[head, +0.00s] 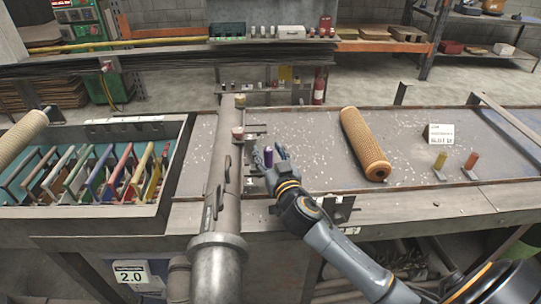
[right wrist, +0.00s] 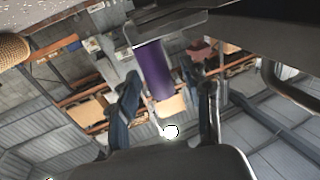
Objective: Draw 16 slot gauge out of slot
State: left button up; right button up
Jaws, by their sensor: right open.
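A purple cylindrical gauge (head: 268,157) stands upright at the bench fixture just right of the long grey pipe. I cannot read a number on it, and its lower end and slot are hidden. My right gripper (head: 277,160) is close beside it. In the right wrist view the purple gauge (right wrist: 153,72) appears between the fingers of the open right gripper (right wrist: 168,92), hanging from a grey holder in this turned picture. A gap shows beside the fingers; I see no clamping. A yellow gauge (head: 440,160) and an orange gauge (head: 472,160) stand at the right. My left gripper is not in view.
The grey pipe (head: 220,190) crosses the bench left of my gripper. A tan mesh tube (head: 365,145) lies to the right, near a white card (head: 439,135). A tray (head: 185,140) of coloured frames stands at the left. Bench surface is free between tube and fixture.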

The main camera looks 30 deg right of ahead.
jog(key=s+a, duration=0.2)
jog(key=s, duration=1)
jog(key=shift+w, duration=0.1)
dwell(0.9)
